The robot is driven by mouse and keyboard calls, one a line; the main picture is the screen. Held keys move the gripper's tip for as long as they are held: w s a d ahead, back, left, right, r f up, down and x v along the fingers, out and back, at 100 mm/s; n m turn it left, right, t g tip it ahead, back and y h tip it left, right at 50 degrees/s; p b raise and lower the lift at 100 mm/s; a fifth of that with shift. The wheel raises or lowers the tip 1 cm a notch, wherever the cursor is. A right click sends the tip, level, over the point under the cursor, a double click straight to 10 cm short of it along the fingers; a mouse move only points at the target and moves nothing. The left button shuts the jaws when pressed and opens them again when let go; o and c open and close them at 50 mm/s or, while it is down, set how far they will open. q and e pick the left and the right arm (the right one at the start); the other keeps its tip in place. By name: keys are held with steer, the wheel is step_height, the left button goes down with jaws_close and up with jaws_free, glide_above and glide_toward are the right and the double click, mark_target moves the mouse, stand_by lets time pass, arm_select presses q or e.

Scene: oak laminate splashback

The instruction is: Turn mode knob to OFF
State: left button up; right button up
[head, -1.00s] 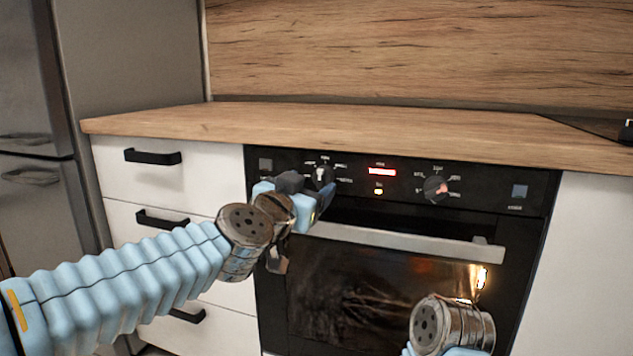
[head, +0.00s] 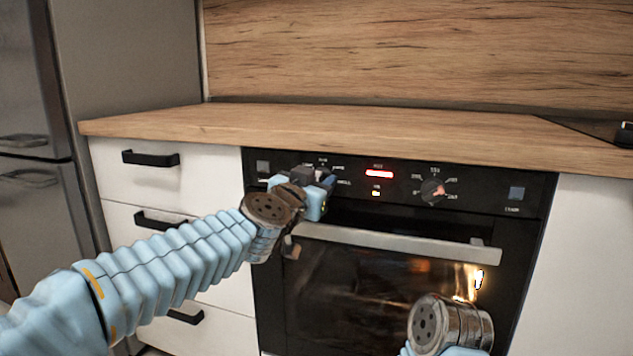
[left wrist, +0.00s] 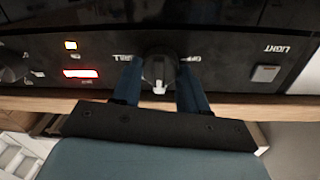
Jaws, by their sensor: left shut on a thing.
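The mode knob (left wrist: 160,70) is a dark round knob with a grey pointer bar, on the left of the black oven panel (head: 400,208). In the left wrist view, which shows the panel upside down, a label reading GRILL stands beside it. My left gripper (left wrist: 158,80) is shut on this knob, one blue finger on each side. In the head view the left gripper (head: 322,182) covers most of the knob, so I cannot read its setting there. A metallic part of my right arm shows at lower right; its gripper is out of view.
A second knob (head: 433,191) sits right of the lit red display (head: 379,174). A square light button (left wrist: 266,73) lies at the panel's left end. The oven handle (head: 400,241) runs below, and the wooden worktop (head: 300,125) overhangs the panel.

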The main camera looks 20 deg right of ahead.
arm_select(q)
steer(key=shift+c, duration=0.2)
steer(key=n, duration=0.4)
steer(key=shift+n, duration=0.4)
steer(key=n, duration=0.5)
steer(key=shift+a+f+n, duration=0.1)
steer(key=shift+f+n, duration=0.05)
steer(key=shift+n, duration=0.15)
steer(key=n+b, duration=0.1)
steer(key=n, duration=0.3)
steer(key=shift+w+f+n+t, duration=0.1)
steer(key=shift+n+t, duration=0.3)
steer(key=n, duration=0.5)
steer(key=shift+n+y, duration=0.3)
steer(key=o, duration=1)
steer(key=shift+o, duration=0.2)
